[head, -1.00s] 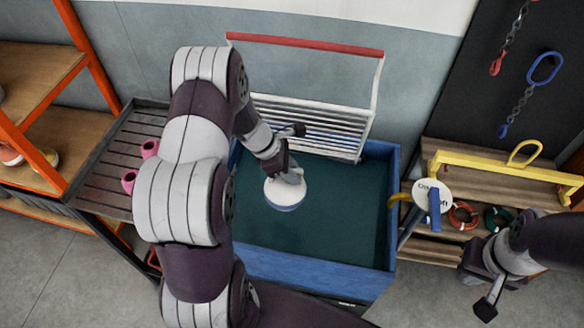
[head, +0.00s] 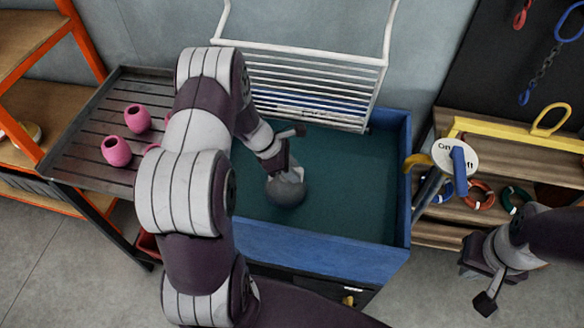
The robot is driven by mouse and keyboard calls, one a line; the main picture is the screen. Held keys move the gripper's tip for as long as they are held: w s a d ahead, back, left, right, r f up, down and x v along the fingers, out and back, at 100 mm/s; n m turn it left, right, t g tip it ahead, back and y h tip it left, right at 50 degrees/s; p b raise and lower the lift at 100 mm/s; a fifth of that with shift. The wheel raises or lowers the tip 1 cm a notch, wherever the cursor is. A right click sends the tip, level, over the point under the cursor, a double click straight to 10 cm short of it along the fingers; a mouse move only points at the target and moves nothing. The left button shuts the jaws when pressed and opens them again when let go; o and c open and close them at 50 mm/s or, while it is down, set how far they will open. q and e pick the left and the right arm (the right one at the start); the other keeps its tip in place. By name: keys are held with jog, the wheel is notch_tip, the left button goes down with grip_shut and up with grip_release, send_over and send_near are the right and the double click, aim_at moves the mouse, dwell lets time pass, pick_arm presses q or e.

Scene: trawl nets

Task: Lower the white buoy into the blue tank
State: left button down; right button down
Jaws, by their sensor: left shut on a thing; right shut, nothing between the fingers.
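The blue tank (head: 320,246) stands in the middle with dark green water inside. The round buoy (head: 287,193) is inside the tank's walls, left of its middle, and looks grey and dulled, as if under the water surface. My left gripper (head: 289,176) is shut on the buoy from above. My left arm hides the tank's left side. My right gripper (head: 485,285) is shut and empty, outside the tank to the lower right.
A white wire rack (head: 312,88) stands at the tank's back edge. A slatted grey tray (head: 85,150) with pink floats (head: 117,151) is at left. An on/off lever with a round sign (head: 455,155) stands by the tank's right wall, before wooden shelves (head: 430,225).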

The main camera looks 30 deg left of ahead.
pick_arm(q)
jog(key=shift+f, duration=0.15)
grip_release()
dwell(0.4)
dwell(0.4)
jog(key=shift+r+p, duration=0.95)
jog(key=shift+r, duration=0.1)
notch_tip(320, 180, up, 16)
jog(key=p, duration=1.4)
